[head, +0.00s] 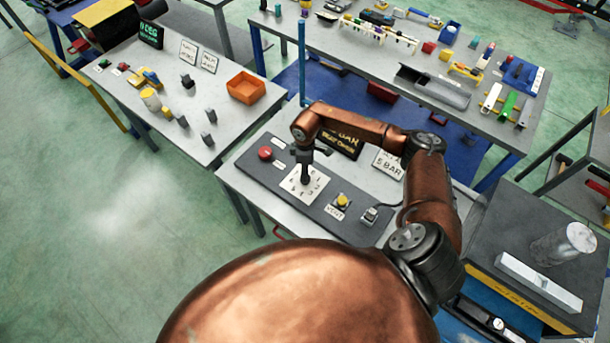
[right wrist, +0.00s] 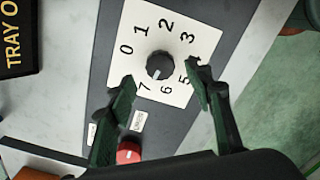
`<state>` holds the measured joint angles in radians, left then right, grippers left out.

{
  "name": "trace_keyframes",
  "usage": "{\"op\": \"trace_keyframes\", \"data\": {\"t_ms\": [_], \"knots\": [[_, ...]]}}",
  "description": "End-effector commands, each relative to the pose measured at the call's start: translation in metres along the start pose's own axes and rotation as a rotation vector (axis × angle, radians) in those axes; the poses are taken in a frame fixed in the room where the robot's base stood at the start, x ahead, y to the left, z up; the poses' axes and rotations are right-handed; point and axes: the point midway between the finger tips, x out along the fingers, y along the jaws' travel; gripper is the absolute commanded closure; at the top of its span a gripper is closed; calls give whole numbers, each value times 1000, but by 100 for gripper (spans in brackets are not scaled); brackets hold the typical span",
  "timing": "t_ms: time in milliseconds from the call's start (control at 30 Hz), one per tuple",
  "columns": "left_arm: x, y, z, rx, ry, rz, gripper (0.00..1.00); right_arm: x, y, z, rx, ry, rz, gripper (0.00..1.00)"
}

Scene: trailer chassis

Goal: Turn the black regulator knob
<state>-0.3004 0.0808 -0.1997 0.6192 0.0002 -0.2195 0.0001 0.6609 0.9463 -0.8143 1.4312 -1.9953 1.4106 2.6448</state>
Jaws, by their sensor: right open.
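The black regulator knob (right wrist: 160,66) sits in the middle of a white dial plate (right wrist: 176,45) numbered 0 to 7 in the right wrist view. Its pale pointer mark appears directed between 6 and 7. In the head view the plate (head: 291,184) lies on a dark panel strip, and my right gripper (head: 304,166) is above it, mostly covering the knob. In the right wrist view the fingers of my right gripper (right wrist: 161,74) are open, one on each side of the knob, with gaps and no visible contact. My left gripper is not in view.
A red button (head: 265,153) is left of the dial; a yellow button (head: 342,200) and a toggle switch (head: 370,214) are to its right. A black sign (head: 343,144) and a 5 BAR card (head: 388,163) stand behind. An orange tray (head: 246,87) is on the left table.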

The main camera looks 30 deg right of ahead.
Motion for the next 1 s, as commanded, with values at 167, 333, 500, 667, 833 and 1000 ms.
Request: {"op": "trace_keyframes", "data": {"t_ms": [167,333,500,667,833,1000], "knots": [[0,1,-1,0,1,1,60,-39,1,0,-1,1,3,53],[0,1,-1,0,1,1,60,-64,0,0,-1,1,1,53],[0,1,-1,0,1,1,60,-75,0,0,-1,0,1,53],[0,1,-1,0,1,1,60,-77,0,0,-1,0,0,53],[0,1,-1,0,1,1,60,-77,0,0,-1,0,0,53],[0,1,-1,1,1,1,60,-76,0,0,0,0,0,53]]}}
